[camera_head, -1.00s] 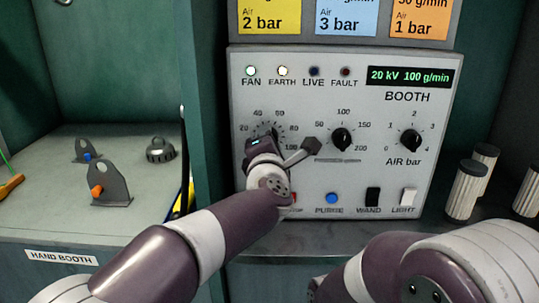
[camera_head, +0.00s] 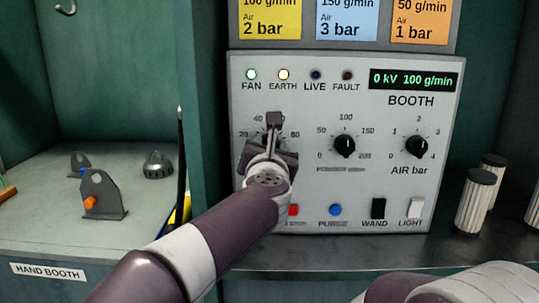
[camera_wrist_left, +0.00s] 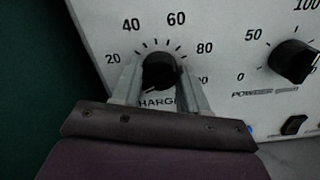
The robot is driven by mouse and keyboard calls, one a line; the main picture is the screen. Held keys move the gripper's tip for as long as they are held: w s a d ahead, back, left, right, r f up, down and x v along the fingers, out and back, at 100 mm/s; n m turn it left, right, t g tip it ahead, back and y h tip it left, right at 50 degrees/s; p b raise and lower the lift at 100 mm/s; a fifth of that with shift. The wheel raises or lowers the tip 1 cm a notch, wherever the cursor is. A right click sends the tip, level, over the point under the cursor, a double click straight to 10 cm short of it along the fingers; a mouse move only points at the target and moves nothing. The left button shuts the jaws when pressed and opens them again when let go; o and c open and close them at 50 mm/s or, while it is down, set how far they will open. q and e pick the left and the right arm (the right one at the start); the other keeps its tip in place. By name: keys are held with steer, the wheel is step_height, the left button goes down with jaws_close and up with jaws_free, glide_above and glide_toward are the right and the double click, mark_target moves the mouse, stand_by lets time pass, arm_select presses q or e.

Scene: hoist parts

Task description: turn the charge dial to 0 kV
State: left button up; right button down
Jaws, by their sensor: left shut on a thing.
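The charge dial (camera_wrist_left: 160,72) is a black knob on the grey booth panel (camera_head: 435,185), with a printed scale around it. My left gripper (camera_wrist_left: 157,82) is shut on it, one finger on each side of the knob. In the head view my left gripper (camera_head: 272,135) hides the dial and the lower part of its scale. The green display (camera_head: 413,79) reads 0 kV 100 g/min. My right gripper is out of view; only part of my right arm shows at the lower right.
A red button (camera_head: 293,210), blue purge button (camera_head: 335,210) and wand and light switches lie below. White ribbed cylinders (camera_head: 475,200) stand at the right. FAN and EARTH lamps are lit.

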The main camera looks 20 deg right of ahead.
arm_select(q)
steer(key=shift+n, duration=0.7)
steer(key=o, duration=1.1)
steer(key=shift+c, duration=0.2)
steer(key=b+v, duration=0.1)
steer(key=v, duration=1.1)
steer(key=shift+s+b, duration=0.3)
steer(key=shift+s, duration=0.05)
steer(key=shift+a, duration=0.15)
